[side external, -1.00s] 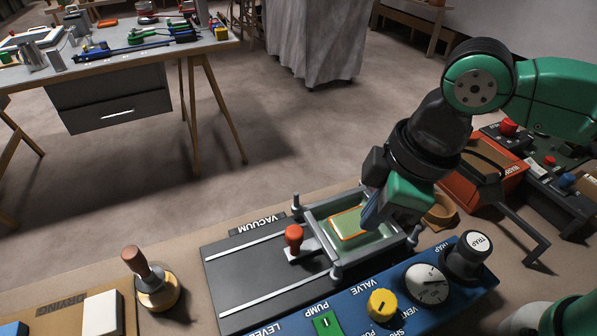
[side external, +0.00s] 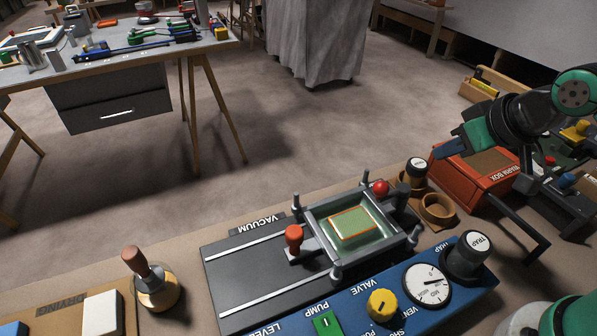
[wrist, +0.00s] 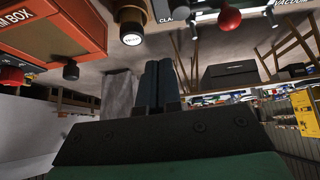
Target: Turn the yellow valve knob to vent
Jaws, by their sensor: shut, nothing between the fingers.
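The yellow valve knob (side external: 382,304) sits on the blue control panel (side external: 345,318), between the green pump switch (side external: 327,323) and the round white dial gauge (side external: 428,284). The words VALVE and VENT are printed near the knob. The knob's exact pointer direction is too small to tell. My gripper (side external: 447,149) is up at the right, in front of the orange warm box, well away from the knob. In the wrist view my gripper's dark fingers (wrist: 161,82) are together with nothing between them. The knob does not show in the wrist view.
A clamped frame (side external: 335,270) with a green, orange-edged piece stands on the vacuum bed behind the panel. A red-topped handle (side external: 294,238), a red ball (side external: 381,187) and a TRAP canister (side external: 470,255) rise nearby. The orange warm box (side external: 475,178) is at the right.

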